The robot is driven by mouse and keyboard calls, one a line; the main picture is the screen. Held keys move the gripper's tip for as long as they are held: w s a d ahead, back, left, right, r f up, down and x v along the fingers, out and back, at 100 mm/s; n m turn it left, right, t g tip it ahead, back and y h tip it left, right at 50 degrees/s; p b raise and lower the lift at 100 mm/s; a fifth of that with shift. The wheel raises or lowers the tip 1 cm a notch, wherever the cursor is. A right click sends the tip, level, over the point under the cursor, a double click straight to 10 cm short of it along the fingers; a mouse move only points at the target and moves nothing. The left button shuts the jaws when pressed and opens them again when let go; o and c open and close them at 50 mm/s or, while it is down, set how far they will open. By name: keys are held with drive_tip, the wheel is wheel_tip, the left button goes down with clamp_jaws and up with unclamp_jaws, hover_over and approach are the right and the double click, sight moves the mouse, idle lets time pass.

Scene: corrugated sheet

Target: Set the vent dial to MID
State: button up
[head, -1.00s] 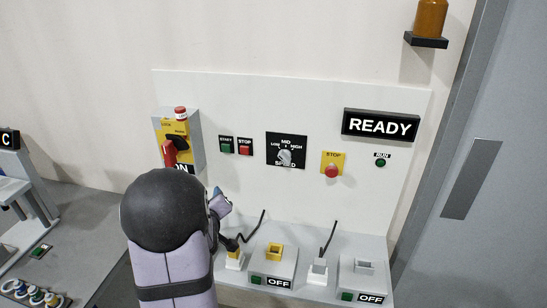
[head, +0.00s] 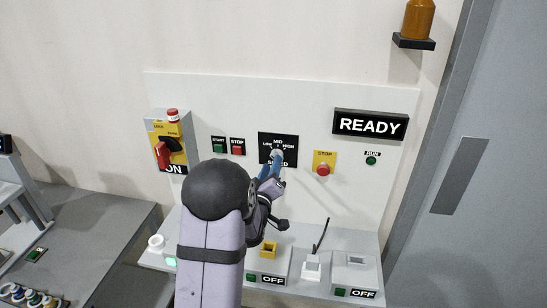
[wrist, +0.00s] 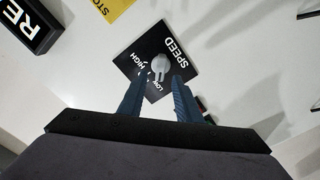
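A grey dial knob (head: 277,156) sits on a black square plate (head: 264,143) marked LOW, MID, HIGH and SPEED. No "vent" label shows. In the wrist view the knob (wrist: 160,64) stands near the plate's middle, and I cannot tell clearly which mark it points to. My gripper (head: 270,172) is just in front of the plate, below the knob in the head view. In the wrist view its two blue fingers (wrist: 159,78) are apart, with the tips either side of the knob's lower end and nothing clamped. Whether they touch the knob is unclear.
A yellow plate with a red STOP button (head: 323,169) is right of the dial. Green START (head: 218,147) and red STOP (head: 238,148) buttons are left. A red-handled switch (head: 164,153) reads ON. A READY sign (head: 370,125) hangs upper right. Sockets line the ledge below.

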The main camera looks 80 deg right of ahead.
drive_tip(key=d+p, duration=0.1)
drive_tip(key=d, duration=0.3)
drive_tip(key=shift+d, duration=0.15)
clamp_jaws()
